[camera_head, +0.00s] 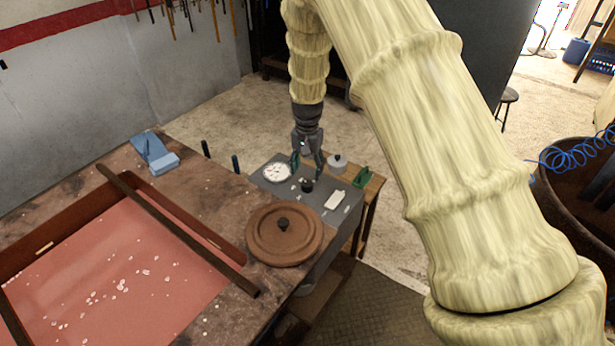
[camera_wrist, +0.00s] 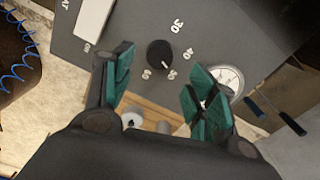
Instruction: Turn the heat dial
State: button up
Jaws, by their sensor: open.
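The heat dial is a small black round knob (camera_wrist: 160,54) with a pale pointer mark, on a grey control panel (camera_wrist: 120,20). White numbers surround it in the wrist view, among them 30 and 40. In the head view the dial (camera_head: 307,185) sits near the middle of the panel. My gripper (camera_head: 307,163) hangs above the panel, pointing down. In the wrist view its green-padded fingers (camera_wrist: 158,85) are apart and empty, with the dial seen between and beyond them. I see no contact with the dial.
A white rocker switch (camera_head: 335,200) and a round gauge (camera_head: 277,173) flank the dial. A round brown lid (camera_head: 284,234) lies in front of the panel. A worktable with a red-floored tray (camera_head: 110,270) is at left. A small wooden stand (camera_head: 369,189) stands behind the panel.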

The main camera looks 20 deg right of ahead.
aim_at(307, 183)
notch_tip(307, 183, up, 6)
jog(key=shift+r, duration=0.2)
dwell(0.4)
jog(key=shift+f+n+p, duration=1.5)
jog(key=shift+f+n, duration=0.6)
jog(key=shift+n, duration=1.15)
jog(key=shift+f+n+p, duration=1.45)
jog(key=shift+f+n, duration=0.65)
jog(key=shift+n, duration=1.1)
jog(key=shift+f+n+p, duration=1.5)
jog(key=shift+f+n, duration=0.6)
jog(key=shift+n, duration=1.15)
